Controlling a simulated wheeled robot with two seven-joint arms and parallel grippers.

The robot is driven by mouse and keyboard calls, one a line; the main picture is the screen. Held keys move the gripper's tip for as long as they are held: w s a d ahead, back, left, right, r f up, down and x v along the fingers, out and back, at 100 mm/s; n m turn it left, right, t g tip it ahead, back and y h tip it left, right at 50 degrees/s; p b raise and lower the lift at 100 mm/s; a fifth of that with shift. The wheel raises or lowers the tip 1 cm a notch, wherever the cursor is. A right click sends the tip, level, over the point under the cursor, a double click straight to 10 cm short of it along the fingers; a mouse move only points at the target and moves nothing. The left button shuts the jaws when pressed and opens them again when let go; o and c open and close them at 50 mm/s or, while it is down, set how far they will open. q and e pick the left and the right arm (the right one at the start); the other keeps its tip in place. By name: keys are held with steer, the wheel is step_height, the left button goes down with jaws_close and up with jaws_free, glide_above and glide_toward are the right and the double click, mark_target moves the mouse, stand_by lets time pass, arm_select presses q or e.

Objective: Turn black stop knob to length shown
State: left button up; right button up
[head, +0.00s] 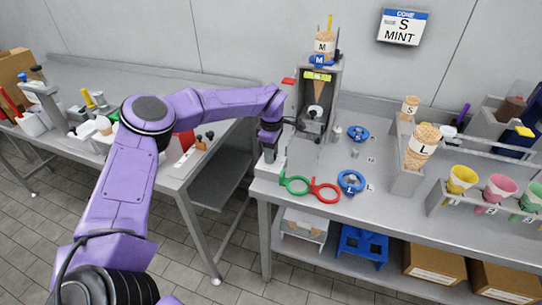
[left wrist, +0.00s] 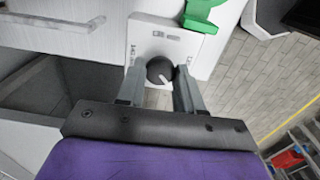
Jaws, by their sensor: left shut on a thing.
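The black stop knob (left wrist: 159,68) sits on a pale plate (left wrist: 150,32) in the left wrist view, its white pointer mark toward the bottom of the picture. Small labels surround it, too small to read surely. My left gripper (left wrist: 157,88) has one finger on each side of the knob and is shut on it. In the head view my left gripper (head: 269,146) reaches down to the pale block (head: 271,166) at the bench's left end, hiding the knob. A wall sign (head: 403,27) reads CONE, S, MINT. My right gripper is not in view.
The grey cone machine (head: 318,100) stands just right of my gripper. Green (head: 294,185) and red (head: 325,192) rings lie on the bench front, with a blue ring (head: 351,182) beside them. A cone holder marked L (head: 407,180) stands farther right. A gap separates the left bench.

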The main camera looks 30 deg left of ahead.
arm_select(q)
steer(key=n+b, duration=0.2)
steer(key=n, duration=0.2)
steer(key=shift+f+n, duration=0.1)
steer(key=shift+n, duration=0.2)
steer(key=shift+n+b, duration=0.85)
steer(key=shift+n, duration=1.05)
steer(key=o, duration=1)
steer(key=shift+o, duration=0.2)
steer(key=shift+r, duration=0.25)
step_height(320, 180, up, 10)
steer(key=b, duration=0.1)
steer(key=shift+r, duration=0.15)
steer(key=shift+n, duration=0.3)
